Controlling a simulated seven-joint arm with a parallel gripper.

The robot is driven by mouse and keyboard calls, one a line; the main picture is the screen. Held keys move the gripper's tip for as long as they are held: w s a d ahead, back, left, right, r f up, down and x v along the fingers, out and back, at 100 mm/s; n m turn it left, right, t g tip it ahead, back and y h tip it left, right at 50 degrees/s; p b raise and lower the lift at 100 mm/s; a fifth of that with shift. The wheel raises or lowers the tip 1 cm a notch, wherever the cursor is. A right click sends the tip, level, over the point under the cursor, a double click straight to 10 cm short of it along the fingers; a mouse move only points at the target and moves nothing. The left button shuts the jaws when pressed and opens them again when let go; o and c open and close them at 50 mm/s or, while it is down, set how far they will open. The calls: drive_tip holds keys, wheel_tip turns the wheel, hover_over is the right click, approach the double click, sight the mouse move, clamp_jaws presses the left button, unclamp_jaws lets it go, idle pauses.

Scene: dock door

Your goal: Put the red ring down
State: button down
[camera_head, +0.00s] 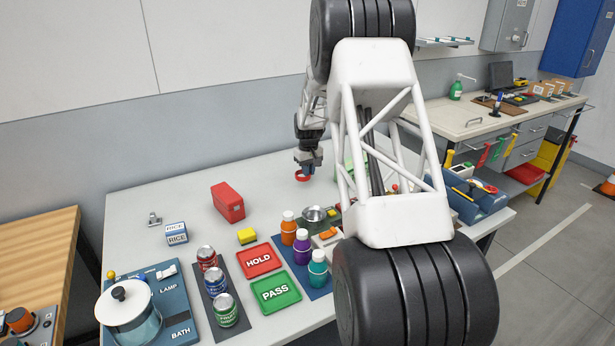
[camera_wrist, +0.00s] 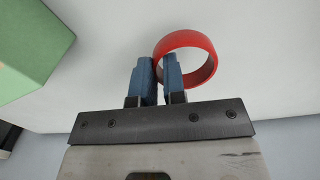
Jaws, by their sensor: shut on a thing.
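The red ring (camera_wrist: 205,42) is in my gripper (camera_wrist: 158,72) in the wrist view. The two blue fingers are shut on the near left part of its band, and the rest of the ring reaches out past the fingertips to the right. In the head view my gripper (camera_head: 307,168) is over the back part of the white table (camera_head: 265,178), and the ring (camera_head: 302,178) shows small at the fingertips. I cannot tell whether the ring touches the table.
A green block (camera_wrist: 30,45) is to the left in the wrist view. The tabletop left of my gripper is clear.

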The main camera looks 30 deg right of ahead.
drive_tip(key=shift+w+d+f, duration=0.1)
drive_tip(key=shift+w+d, duration=0.1)
drive_tip(key=shift+w, duration=0.35)
drive_tip(key=shift+w+d, duration=0.15)
drive_tip(key=shift+w, duration=0.35)
drive_tip(key=shift+f, duration=0.1)
drive_tip(key=shift+f, duration=1.7)
drive_tip(key=shift+f, duration=0.1)
drive_tip(key=c, duration=1.2)
unclamp_jaws()
wheel_tip(320, 180, up, 12)
drive_tip(key=shift+r, duration=0.15)
